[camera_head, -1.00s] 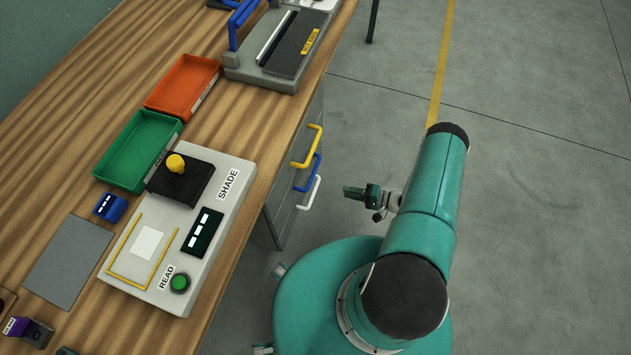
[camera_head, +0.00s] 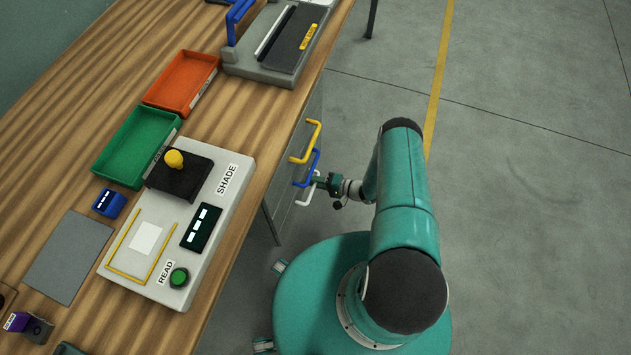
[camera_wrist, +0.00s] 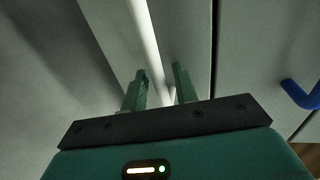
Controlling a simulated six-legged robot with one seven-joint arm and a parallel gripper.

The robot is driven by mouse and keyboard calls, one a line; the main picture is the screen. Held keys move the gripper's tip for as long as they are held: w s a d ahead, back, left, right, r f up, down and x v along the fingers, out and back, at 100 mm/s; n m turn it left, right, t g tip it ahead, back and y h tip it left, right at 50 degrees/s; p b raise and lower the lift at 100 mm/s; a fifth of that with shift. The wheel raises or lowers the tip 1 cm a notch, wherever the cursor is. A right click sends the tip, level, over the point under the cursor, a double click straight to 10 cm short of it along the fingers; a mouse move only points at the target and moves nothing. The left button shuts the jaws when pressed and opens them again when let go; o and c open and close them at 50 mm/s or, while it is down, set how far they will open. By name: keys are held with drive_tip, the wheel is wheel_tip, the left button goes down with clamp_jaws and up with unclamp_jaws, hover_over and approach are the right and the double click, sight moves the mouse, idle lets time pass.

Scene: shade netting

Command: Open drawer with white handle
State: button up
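The white handle (camera_head: 307,192) is the lowest of three on the drawer unit under the table. In the wrist view the white handle (camera_wrist: 146,40) runs as a bar down between my fingers. My gripper (camera_head: 318,183) is at the handle; in the wrist view its two green fingers (camera_wrist: 160,85) stand apart, one on each side of the bar. Neither finger clearly presses on the bar. The drawer front looks flush with the unit.
The yellow handle (camera_head: 306,143) and blue handle (camera_head: 307,168) are above the white one; the blue handle also shows at the wrist view's right edge (camera_wrist: 302,96). The wooden table (camera_head: 262,115) overhangs at left. The floor (camera_head: 500,200) to the right is clear.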

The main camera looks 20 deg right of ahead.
clamp_jaws()
drive_tip(key=f+v, duration=0.2)
drive_tip(key=v, duration=1.1)
drive_tip(key=d+f+v, duration=0.1)
drive_tip(key=f+v, duration=0.2)
drive_tip(key=v, duration=1)
drive_tip(key=shift+s+d+f, duration=0.15)
drive_tip(key=shift+s+d, duration=0.15)
unclamp_jaws()
